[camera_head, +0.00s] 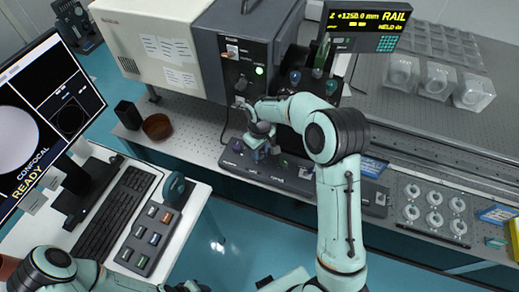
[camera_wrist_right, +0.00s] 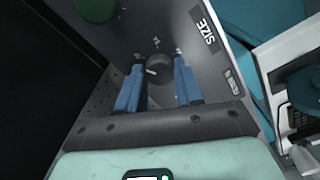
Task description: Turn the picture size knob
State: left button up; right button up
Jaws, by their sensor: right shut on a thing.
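The picture size knob (camera_wrist_right: 160,68) is a dark round knob with a pale pointer line, on a grey panel beside the printed word SIZE (camera_wrist_right: 206,30). My right gripper (camera_wrist_right: 158,77) has its blue fingers on either side of the knob and is shut on it. In the head view my right gripper (camera_head: 259,148) reaches down to the low dark console (camera_head: 240,163) and hides the knob. My left arm (camera_head: 60,268) is at the bottom left; its gripper is cut off or unclear at the bottom edge.
A dark instrument box (camera_head: 235,60) with a lit green lamp stands behind the console. A monitor (camera_head: 45,110), a keyboard (camera_head: 112,215) and a button pad (camera_head: 148,240) are at the left. A tray of round parts (camera_head: 432,210) lies at the right. A green knob (camera_wrist_right: 97,8) is near the fingers.

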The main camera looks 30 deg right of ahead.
aim_at(260, 153)
dwell(0.5)
jog(key=o, duration=1)
jog(key=shift+o, duration=0.2)
jog(key=shift+r, duration=0.1)
pick_arm(q)
jog(key=shift+w+r+p, duration=0.45)
jog(key=shift+w+r, duration=0.15)
jog(key=shift+r, duration=0.05)
pick_arm(e)
notch_tip(260, 153, up, 13)
jog(key=shift+r, duration=0.15)
pick_arm(q)
jog(key=shift+s, duration=0.1)
